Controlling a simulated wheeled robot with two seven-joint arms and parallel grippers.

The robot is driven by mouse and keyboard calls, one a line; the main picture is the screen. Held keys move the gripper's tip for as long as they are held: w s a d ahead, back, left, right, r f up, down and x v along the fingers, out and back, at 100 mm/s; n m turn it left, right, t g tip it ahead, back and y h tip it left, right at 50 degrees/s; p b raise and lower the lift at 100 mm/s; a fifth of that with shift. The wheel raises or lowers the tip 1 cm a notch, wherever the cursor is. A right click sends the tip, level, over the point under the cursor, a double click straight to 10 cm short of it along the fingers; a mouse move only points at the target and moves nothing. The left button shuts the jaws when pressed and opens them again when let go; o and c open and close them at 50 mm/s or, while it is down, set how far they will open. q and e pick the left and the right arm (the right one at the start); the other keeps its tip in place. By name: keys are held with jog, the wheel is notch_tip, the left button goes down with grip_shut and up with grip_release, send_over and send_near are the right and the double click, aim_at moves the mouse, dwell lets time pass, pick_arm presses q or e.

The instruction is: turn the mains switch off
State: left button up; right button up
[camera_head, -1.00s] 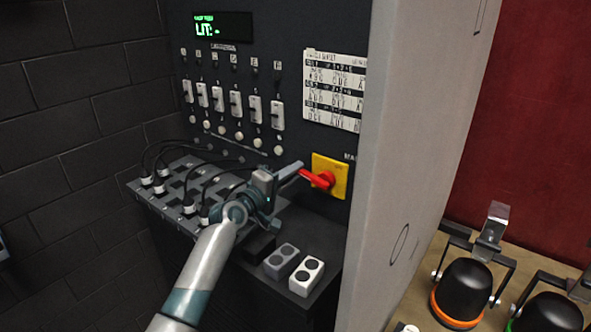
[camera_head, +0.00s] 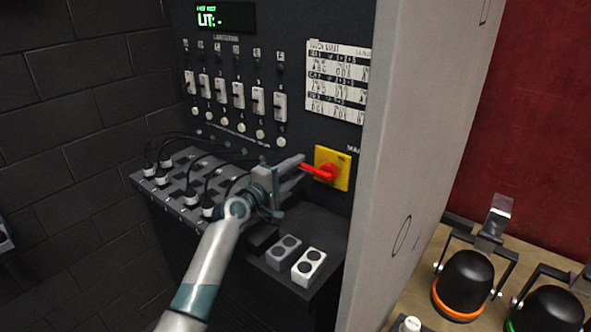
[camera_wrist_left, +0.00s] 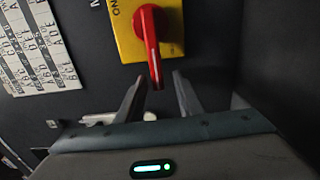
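The mains switch is a red rotary handle (camera_head: 320,171) on a yellow plate (camera_head: 333,156) at the lower right of the dark panel. In the head view the handle points left and slightly up. My left gripper (camera_head: 300,166) is at the handle's free end. In the left wrist view the red handle (camera_wrist_left: 149,45) and yellow plate (camera_wrist_left: 126,37) are ahead. There the left gripper (camera_wrist_left: 157,85) is open, with its two fingers on either side of the handle's tip and gaps visible. Contact cannot be told. My right gripper is not in view.
The panel holds a row of white fader switches (camera_head: 238,95), a green display (camera_head: 225,18) and a paper chart (camera_head: 338,80). A ledge with cables (camera_head: 190,190) and two socket blocks (camera_head: 309,267) lies below. A grey wall edge (camera_head: 415,130) stands right. Stage lamps (camera_head: 464,282) sit beyond it.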

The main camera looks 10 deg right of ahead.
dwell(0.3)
